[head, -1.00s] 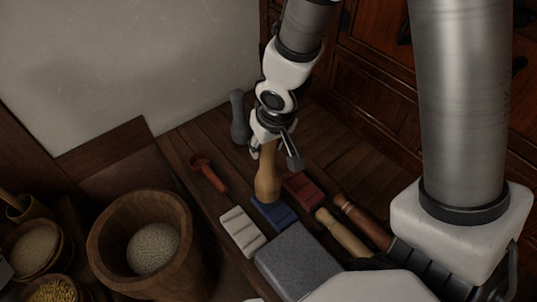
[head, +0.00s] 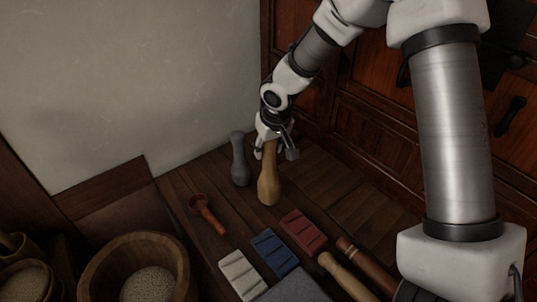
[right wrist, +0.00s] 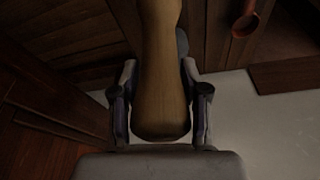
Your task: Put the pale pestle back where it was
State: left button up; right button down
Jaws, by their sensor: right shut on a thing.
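The pale wooden pestle (head: 268,186) is upright in my right gripper (head: 272,150), which is shut on its upper part. Its thick lower end is over the back of the bench, right of a grey pestle (head: 239,162) that stands upright by the wall. I cannot tell whether its base touches the wood. In the right wrist view the pale pestle (right wrist: 162,65) fills the middle between the two fingers of the gripper (right wrist: 160,90). My left gripper is not in view.
A red scoop (head: 207,214) lies left of the pale pestle. White (head: 240,274), blue (head: 274,252) and red (head: 303,231) blocks lie in front, with two wooden-handled tools (head: 346,276) to their right. A large wooden mortar (head: 100,277) holds grain. Bare planks lie right of the pestle.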

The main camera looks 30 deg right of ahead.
jog(key=shift+w+d+f, duration=0.1)
jog(key=shift+w+d, duration=0.1)
jog(key=shift+w, duration=0.05)
jog(key=shift+f+b, duration=0.85)
jog(key=shift+f, duration=0.8)
jog(key=shift+f, duration=0.2)
jog(key=c, duration=0.6)
grip_release()
jog(key=shift+s+r, duration=0.1)
jog(key=shift+r, duration=0.45)
jog(key=p+v, duration=0.3)
jog(key=v, duration=0.8)
jog(key=shift+s+r+p, duration=0.1)
jog(key=shift+p, duration=0.25)
